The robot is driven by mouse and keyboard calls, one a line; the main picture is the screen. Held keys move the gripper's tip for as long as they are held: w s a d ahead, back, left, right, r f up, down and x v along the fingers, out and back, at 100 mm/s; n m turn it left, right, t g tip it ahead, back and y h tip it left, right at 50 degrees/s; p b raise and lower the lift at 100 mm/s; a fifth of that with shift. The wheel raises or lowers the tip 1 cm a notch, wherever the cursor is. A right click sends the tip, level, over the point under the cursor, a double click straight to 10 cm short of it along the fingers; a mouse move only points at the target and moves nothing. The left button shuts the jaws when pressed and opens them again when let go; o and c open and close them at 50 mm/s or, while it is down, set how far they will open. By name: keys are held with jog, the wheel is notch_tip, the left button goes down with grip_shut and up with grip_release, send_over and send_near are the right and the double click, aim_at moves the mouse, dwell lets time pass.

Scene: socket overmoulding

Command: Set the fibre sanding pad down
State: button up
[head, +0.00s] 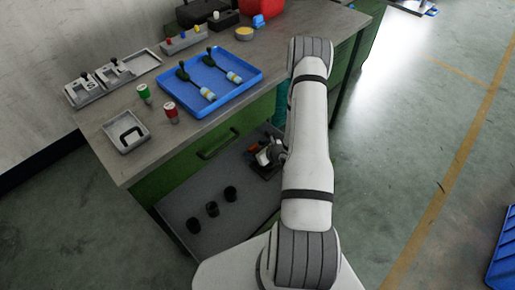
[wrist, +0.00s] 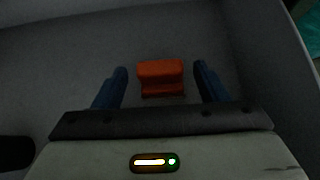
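An orange-red block (wrist: 161,77), which looks like the sanding pad, rests on or just above a dark grey surface in the wrist view. My gripper (wrist: 162,85) has its two blue fingers spread on either side of it, with a visible gap on both sides. In the head view my arm reaches down to the open grey drawer (head: 178,205) under the bench, and my gripper is mostly hidden there. A small red and white patch (head: 265,155) shows beside my wrist; I cannot tell its parts.
Several black cylinders (head: 212,209) stand in the drawer. On the bench (head: 165,145) are a blue tray (head: 222,110) with two tools, a small grey tray (head: 118,142), and green (head: 144,93) and red (head: 171,112) cylinders. Drawer walls (wrist: 262,60) rise close to my gripper.

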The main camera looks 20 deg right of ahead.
jog(key=shift+r, duration=0.1)
jog(key=shift+s+r, duration=0.1)
jog(key=shift+r, duration=0.05)
jog(key=p+v, duration=0.1)
jog(key=v, duration=0.9)
jog(key=shift+s+d+r, duration=0.2)
jog(key=shift+s+r, duration=0.05)
jog(key=shift+s, duration=0.05)
jog(key=shift+s+d+r, duration=0.1)
jog(key=shift+s+r, duration=0.15)
jog(key=shift+s, duration=0.1)
